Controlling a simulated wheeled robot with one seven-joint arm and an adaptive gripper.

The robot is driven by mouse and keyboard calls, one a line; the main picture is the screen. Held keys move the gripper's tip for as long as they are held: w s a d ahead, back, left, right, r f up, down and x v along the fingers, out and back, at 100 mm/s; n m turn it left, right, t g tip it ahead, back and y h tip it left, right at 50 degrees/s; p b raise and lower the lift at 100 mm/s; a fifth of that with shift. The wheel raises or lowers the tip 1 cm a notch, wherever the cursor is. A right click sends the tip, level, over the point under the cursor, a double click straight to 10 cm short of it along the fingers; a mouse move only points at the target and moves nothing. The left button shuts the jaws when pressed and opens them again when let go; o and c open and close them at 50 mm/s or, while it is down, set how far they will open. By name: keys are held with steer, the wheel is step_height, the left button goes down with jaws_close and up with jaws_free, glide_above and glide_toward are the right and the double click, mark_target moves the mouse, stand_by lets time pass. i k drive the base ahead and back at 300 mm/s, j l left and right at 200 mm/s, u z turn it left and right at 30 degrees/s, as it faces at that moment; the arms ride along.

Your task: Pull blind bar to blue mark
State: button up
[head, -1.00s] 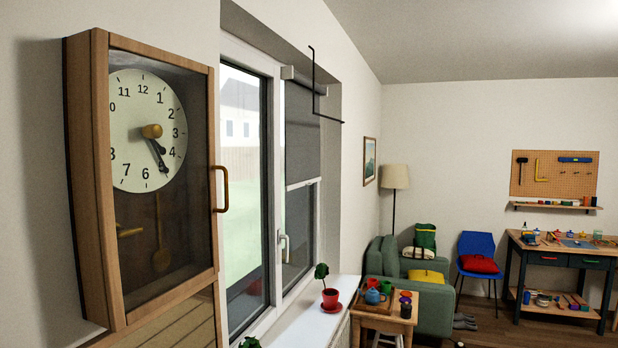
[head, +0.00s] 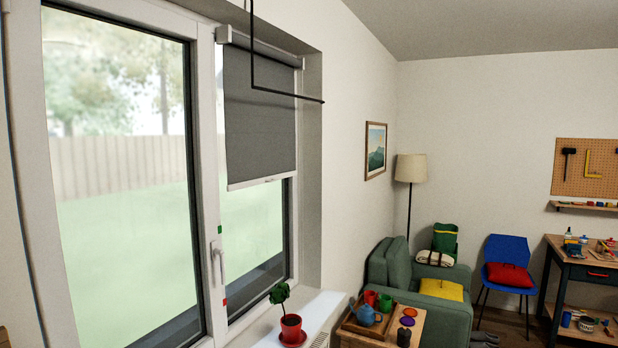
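A grey roller blind (head: 260,115) hangs partway down over the right window pane. Its white bottom bar (head: 262,182) is roughly level, with bare glass below it. A green mark (head: 220,230) and a red mark (head: 224,302) show on the white window frame, both lower than the bar. I cannot make out a blue mark in this view. My gripper is not in view.
A window handle (head: 217,262) sits on the frame left of the blind. A potted plant (head: 291,325) stands on the sill (head: 322,310) below. A black bracket (head: 285,94) juts across the blind's upper part. A side table (head: 420,322) and green armchair (head: 455,312) stand to the right.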

mark_target(253, 160)
steer(key=i+z, duration=0.1)
steer(key=i, duration=0.75)
steer(key=i+j, duration=0.15)
steer(key=i, duration=0.65)
steer(key=l+z, duration=0.05)
